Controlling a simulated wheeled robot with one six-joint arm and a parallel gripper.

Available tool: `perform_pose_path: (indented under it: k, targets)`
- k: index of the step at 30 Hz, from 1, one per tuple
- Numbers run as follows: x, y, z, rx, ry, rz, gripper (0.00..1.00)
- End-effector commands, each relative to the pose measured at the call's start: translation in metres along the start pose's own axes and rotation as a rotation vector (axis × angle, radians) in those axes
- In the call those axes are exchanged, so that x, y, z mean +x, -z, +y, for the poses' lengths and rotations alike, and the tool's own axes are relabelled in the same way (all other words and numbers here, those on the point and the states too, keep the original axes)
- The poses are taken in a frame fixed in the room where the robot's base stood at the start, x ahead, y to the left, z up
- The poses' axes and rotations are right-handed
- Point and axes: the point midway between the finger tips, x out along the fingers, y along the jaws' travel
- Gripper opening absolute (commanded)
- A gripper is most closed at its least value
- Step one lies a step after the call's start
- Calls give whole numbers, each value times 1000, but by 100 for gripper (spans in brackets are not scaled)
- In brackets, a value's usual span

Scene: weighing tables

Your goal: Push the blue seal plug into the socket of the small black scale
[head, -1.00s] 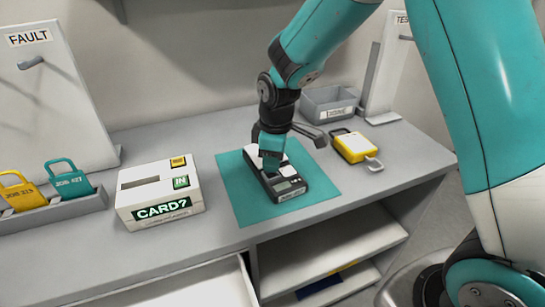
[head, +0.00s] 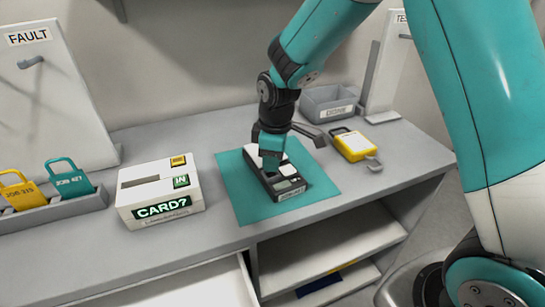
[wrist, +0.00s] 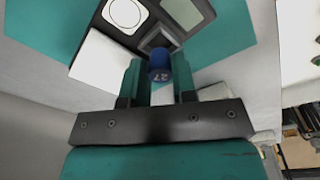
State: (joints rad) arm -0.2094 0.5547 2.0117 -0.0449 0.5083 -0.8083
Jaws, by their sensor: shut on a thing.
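The small black scale (head: 292,190) lies on a teal mat (head: 240,202) on the table. The blue seal plug (wrist: 160,66), marked 27, is between my gripper's fingers (wrist: 160,80). In the wrist view the plug is right at the grey-framed square socket (wrist: 158,40). I cannot tell how far it sits inside. In the head view my gripper (head: 270,158) is over the back of the scale and hides the plug.
A white card box (head: 160,195) reading "CARD?" stands left of the mat. A yellow padlock-like tag (head: 352,146) and a grey bin (head: 330,104) lie to the right. Yellow and teal locks (head: 70,184) stand in a rack at far left.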

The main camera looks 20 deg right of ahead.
Motion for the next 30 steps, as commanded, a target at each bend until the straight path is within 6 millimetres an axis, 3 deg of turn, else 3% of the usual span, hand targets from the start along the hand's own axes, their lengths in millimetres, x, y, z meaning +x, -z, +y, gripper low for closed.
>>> perform_pose_path:
  k: [16,26,27,30]
  targets:
    - [18,-1,0,0,0,0,4]
    - [19,-1,0,0,0,0,4]
    - [19,-1,0,0,0,0,30]
    - [19,-1,0,0,0,0,53]
